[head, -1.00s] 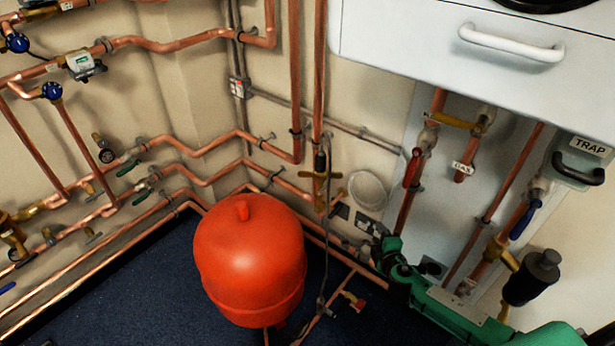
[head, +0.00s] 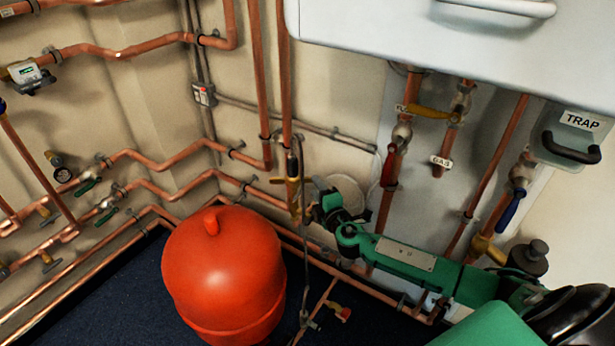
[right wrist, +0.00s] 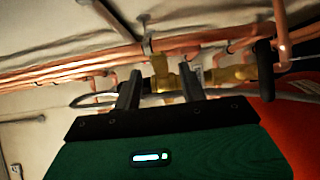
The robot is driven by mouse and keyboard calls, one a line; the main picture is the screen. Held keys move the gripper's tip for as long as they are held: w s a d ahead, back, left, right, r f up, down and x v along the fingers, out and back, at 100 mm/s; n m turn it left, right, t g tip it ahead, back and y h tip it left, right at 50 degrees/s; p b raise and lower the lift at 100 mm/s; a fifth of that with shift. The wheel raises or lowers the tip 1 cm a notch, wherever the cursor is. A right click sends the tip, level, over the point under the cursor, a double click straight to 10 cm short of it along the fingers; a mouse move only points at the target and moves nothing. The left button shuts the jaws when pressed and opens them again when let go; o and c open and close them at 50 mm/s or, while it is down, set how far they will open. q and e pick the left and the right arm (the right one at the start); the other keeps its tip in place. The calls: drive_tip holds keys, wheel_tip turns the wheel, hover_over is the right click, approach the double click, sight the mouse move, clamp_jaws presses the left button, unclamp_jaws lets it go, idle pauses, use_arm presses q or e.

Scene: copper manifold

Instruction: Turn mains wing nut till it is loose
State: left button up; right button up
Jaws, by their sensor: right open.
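A brass fitting (head: 293,184) sits on the vertical pipe behind the red vessel, and brass parts also show in the right wrist view (right wrist: 160,68). I cannot clearly make out the wings of the mains wing nut on it. My right gripper (head: 313,209) is just to the right of this fitting, at the end of my green arm. In the right wrist view its two dark fingers (right wrist: 159,88) are apart, with brass beyond and between them. I see no grip on anything. My left gripper is not in view.
The red vessel (head: 225,270) stands on the dark floor, left of my right arm. A white cabinet (head: 400,35) hangs above. Copper pipes with red, yellow and blue lever valves run behind my arm. A thin dark cable hangs beside the fitting.

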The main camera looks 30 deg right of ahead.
drive_tip(key=w, duration=0.6)
drive_tip(key=shift+w+d, duration=0.2)
drive_tip(key=shift+w, duration=0.2)
clamp_jaws()
